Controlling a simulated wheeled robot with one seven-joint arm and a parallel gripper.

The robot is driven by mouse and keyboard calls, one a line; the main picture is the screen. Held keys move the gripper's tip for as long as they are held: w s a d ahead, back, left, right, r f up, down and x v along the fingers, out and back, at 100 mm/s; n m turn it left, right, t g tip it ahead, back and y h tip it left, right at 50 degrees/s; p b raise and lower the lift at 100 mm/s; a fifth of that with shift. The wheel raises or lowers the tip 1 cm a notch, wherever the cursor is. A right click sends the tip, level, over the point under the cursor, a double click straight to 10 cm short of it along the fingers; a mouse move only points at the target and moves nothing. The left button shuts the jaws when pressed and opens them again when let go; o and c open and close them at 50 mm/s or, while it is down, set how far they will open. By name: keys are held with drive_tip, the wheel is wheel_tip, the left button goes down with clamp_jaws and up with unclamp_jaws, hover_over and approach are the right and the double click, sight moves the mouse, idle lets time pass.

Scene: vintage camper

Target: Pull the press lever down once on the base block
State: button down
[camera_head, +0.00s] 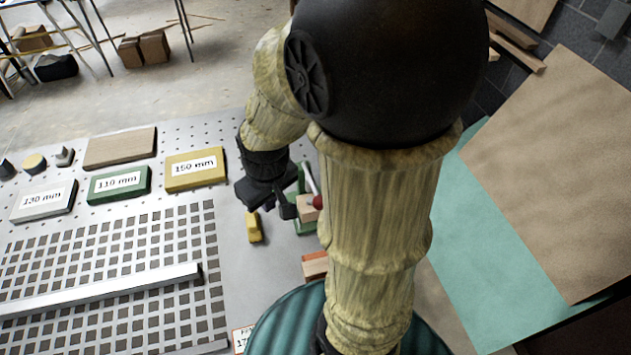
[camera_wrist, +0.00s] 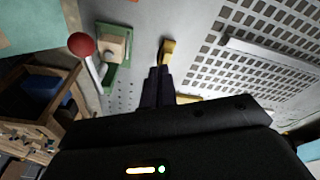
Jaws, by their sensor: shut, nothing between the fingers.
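The press has a green base (camera_wrist: 107,78) with a pale wooden block (camera_wrist: 116,46) on it. Its lever (camera_wrist: 94,72) is a light rod ending in a red ball knob (camera_wrist: 82,44), to the left of the block in the wrist view. The knob also shows in the head view (camera_head: 318,202), where my arm hides part of the press. My gripper (camera_wrist: 158,72) is shut and empty. In the wrist view its fingertips lie right of the press, apart from the lever, near a small yellow piece (camera_wrist: 167,48).
Labelled grey, green (camera_head: 119,184) and yellow (camera_head: 195,170) blocks stand on the perforated grey table. A dark-squared grid (camera_head: 120,250) with a metal bar (camera_head: 95,291) lies at left. A wooden crate (camera_wrist: 35,105) with something blue inside is left in the wrist view.

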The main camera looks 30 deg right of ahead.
drive_tip(key=w+d+r+n+g+y+p, duration=0.1)
drive_tip(key=w+d+r+n+g+y, duration=0.1)
drive_tip(key=d+r+n, duration=0.8)
drive_tip(key=w+d+n+g, duration=0.1)
drive_tip(key=w+d+n, duration=0.1)
drive_tip(key=d+n, duration=0.1)
drive_tip(key=shift+d+n+g+p, duration=0.25)
drive_tip(key=shift+n+g+p, duration=0.15)
drive_tip(key=shift+n, duration=0.4)
drive_tip(key=shift+s+d+p+x, duration=0.1)
drive_tip(key=shift+s+p+x, duration=0.35)
drive_tip(key=shift+x, duration=1.8)
drive_tip(key=shift+s+d+p+x, duration=0.15)
drive_tip(key=shift+p+x, duration=0.55)
drive_tip(key=shift+x, duration=1.55)
drive_tip(key=shift+s+d+p+x, duration=0.15)
drive_tip(key=shift+p+x, duration=0.45)
drive_tip(key=shift+x, duration=1.65)
